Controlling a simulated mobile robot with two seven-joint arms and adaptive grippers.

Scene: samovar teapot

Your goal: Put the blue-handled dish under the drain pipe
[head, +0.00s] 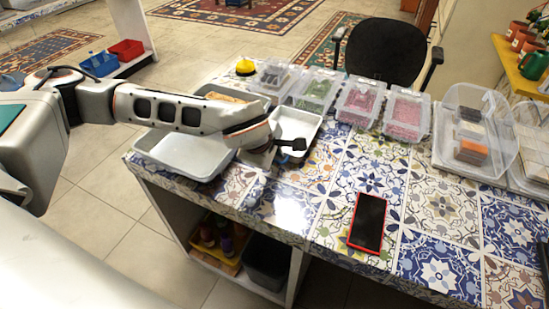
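My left gripper (290,146) reaches over the left part of the tiled table, at the near edge of a white tray. Its dark fingers are small here, and I cannot tell whether they are open or shut. A small blue patch (284,158) shows just below the fingers. It may be part of the blue-handled dish, but I cannot make out a dish shape. My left arm hides part of the table behind it. I see no drain pipe in this view. My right gripper is not in view.
White trays (180,168) and (313,119) stand at the table's left. Clear boxes (360,116) line the back, with larger clear containers (495,112) at right. A red-edged phone (351,242) lies near the front edge. The tiled tabletop (440,235) around it is clear.

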